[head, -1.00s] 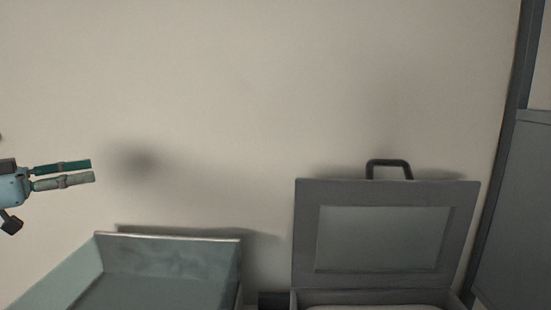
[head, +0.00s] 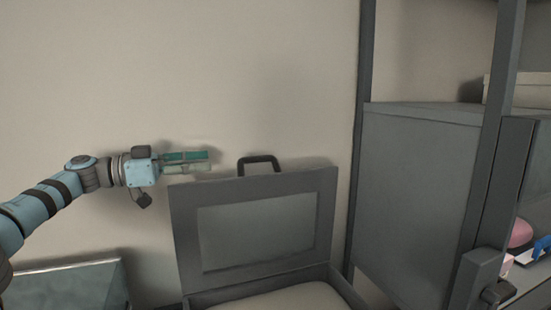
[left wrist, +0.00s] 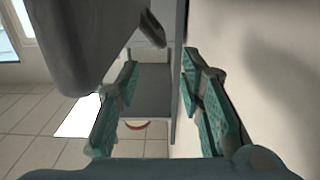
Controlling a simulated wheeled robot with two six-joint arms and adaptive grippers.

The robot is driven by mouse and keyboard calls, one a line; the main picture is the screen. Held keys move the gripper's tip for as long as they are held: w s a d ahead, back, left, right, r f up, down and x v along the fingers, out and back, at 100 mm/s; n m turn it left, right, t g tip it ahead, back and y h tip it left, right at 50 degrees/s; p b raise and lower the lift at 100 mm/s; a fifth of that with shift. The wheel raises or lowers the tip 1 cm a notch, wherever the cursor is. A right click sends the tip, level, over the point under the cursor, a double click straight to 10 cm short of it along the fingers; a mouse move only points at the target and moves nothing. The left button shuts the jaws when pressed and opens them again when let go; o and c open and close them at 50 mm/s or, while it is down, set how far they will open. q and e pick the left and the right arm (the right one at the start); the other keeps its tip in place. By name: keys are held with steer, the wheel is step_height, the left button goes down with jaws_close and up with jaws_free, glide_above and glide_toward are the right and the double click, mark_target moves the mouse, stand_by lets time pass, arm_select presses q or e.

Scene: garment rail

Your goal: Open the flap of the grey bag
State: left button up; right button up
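The grey bag (head: 182,235) is a box-like case low in the middle of the head view. Its framed flap (head: 265,234) stands upright at the back, with a dark handle (head: 259,160) on its top edge. A pale surface shows inside the case, cut off by the frame's lower edge. My left gripper (head: 208,160) is at the flap's upper left, left of the handle and apparently apart from it. In the left wrist view its teal fingers (left wrist: 160,100) are spread with nothing held between them. My right gripper does not show.
A pale blue-grey open box (head: 75,285) is at the lower left. A tall grey shelf unit (head: 420,190) stands right of the bag, with a pink object (head: 520,234) and a blue one (head: 541,247) beyond. The wall behind is bare.

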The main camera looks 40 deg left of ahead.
mark_target(249, 159)
arm_select(q)
steer(key=x, duration=1.3)
steer(key=shift+w+d+f, duration=0.15)
steer(key=shift+w, duration=0.2)
jaws_close()
